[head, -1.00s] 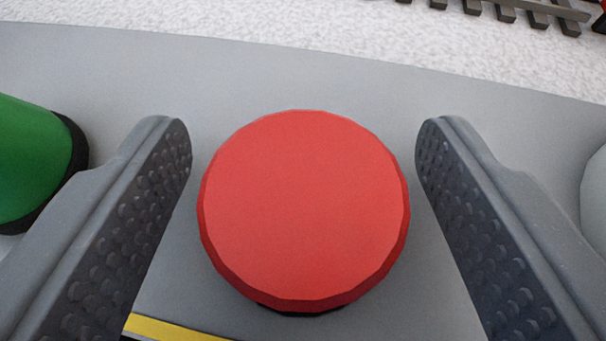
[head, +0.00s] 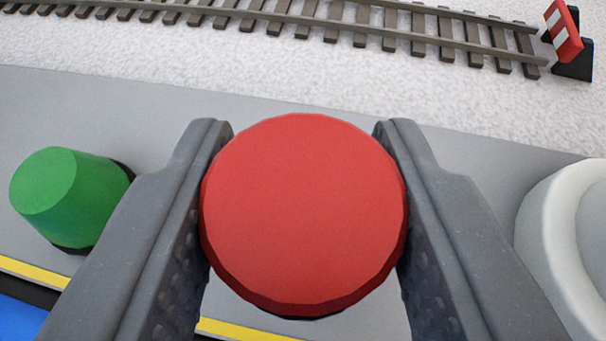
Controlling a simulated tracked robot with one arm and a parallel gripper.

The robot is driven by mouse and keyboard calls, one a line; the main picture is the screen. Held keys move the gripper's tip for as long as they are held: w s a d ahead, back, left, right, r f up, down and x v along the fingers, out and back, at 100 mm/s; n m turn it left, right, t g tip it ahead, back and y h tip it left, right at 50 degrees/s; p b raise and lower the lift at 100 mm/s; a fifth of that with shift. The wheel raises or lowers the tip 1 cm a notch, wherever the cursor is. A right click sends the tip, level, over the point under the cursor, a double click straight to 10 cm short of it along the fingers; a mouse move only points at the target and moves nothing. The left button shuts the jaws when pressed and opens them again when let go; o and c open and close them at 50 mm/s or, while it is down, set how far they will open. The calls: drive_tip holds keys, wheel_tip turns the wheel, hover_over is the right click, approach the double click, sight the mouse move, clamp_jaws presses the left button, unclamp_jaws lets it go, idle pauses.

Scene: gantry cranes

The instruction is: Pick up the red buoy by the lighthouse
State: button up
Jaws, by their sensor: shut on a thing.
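The red buoy (head: 304,208) is a round, flat-topped red piece in the middle of the head view, with a sliver of dark base under its near edge. My gripper (head: 304,165) is shut on it, one finger touching its left side and the other its right. The buoy appears lifted above the grey quay (head: 60,110). A white round piece (head: 565,240), possibly the lighthouse, is cut off at the right edge of the view.
A green buoy (head: 75,195) with a dark base stands left of my left finger. A yellow line (head: 35,272) marks the quay's near edge, with blue (head: 18,318) beyond it. Behind lie white ground, a railway track (head: 330,25) and a red-and-white buffer stop (head: 565,35).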

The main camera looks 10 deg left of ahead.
drive_tip(key=s+a, duration=0.2)
drive_tip(key=s, duration=0.2)
drive_tip(key=s+a+p, duration=0.1)
drive_tip(key=s+a, duration=0.1)
drive_tip(key=s, duration=0.2)
drive_tip(key=s+a+r+p, duration=0.1)
drive_tip(key=s+a, duration=0.1)
drive_tip(key=s, duration=0.2)
drive_tip(key=shift+a, duration=0.1)
drive_tip(key=shift+f+b, duration=0.1)
drive_tip(key=shift+b, duration=0.6)
drive_tip(key=shift+s+a+b, duration=0.15)
drive_tip(key=shift+a+b, duration=0.05)
drive_tip(key=shift+b, duration=0.7)
drive_tip(key=shift+s+b, duration=0.1)
drive_tip(key=shift+b, duration=0.4)
